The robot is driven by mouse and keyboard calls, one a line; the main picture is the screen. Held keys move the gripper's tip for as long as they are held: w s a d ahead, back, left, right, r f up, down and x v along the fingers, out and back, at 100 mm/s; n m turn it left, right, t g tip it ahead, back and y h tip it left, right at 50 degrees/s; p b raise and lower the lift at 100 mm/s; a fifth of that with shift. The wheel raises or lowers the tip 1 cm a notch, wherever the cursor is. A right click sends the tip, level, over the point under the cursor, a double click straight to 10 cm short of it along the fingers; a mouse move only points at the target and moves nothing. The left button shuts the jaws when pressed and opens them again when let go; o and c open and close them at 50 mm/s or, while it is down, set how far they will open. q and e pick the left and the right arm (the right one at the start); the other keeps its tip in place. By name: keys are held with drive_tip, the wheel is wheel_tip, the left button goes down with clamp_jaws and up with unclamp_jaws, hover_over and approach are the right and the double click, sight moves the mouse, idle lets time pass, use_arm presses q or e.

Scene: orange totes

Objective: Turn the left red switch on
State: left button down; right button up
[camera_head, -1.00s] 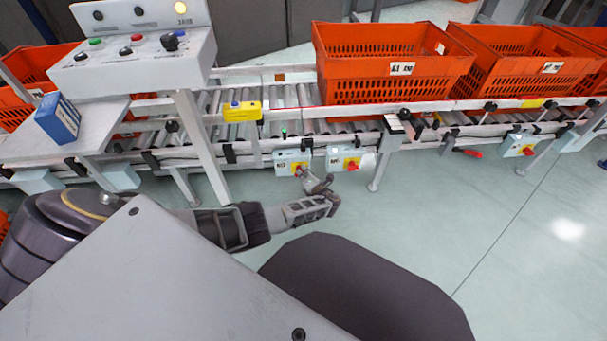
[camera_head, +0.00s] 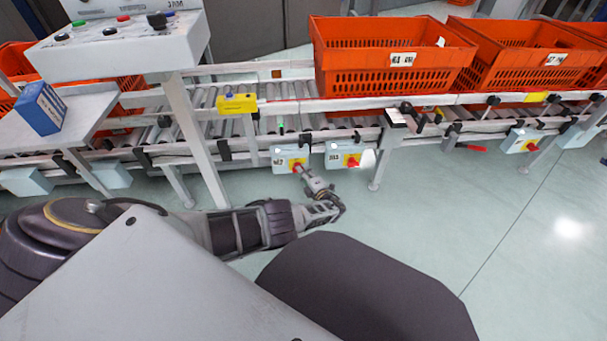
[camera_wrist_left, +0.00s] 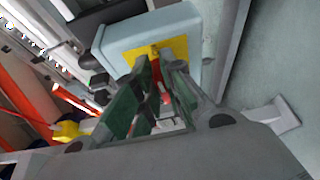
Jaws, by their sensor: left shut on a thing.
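The left red switch (camera_head: 296,165) sits on a yellow plate on a pale blue box (camera_head: 281,160) under the conveyor. A second box (camera_head: 335,159) with a red switch (camera_head: 353,161) is just to its right. My left gripper (camera_head: 304,172) reaches up to the left switch from below. In the left wrist view, the fingers (camera_wrist_left: 158,90) are shut around the red switch (camera_wrist_left: 164,96), in front of the yellow plate (camera_wrist_left: 176,48). The fingers hide much of the switch, and I cannot tell its turned position. My right gripper is not in view.
The roller conveyor (camera_head: 290,105) runs above the boxes, with orange totes (camera_head: 390,60) on it. A control panel (camera_head: 120,45) on a post (camera_head: 195,140) stands to the left, near a blue carton (camera_head: 41,108). Open floor (camera_head: 480,220) lies to the right.

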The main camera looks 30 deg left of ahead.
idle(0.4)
use_arm(q)
drive_tip(key=c, duration=1.5)
unclamp_jaws()
drive_tip(key=shift+s+d+f, duration=0.1)
drive_tip(key=shift+d, duration=0.15)
drive_tip(key=v, duration=1.1)
drive_tip(key=shift+s+d, duration=0.1)
drive_tip(key=shift+d, duration=0.15)
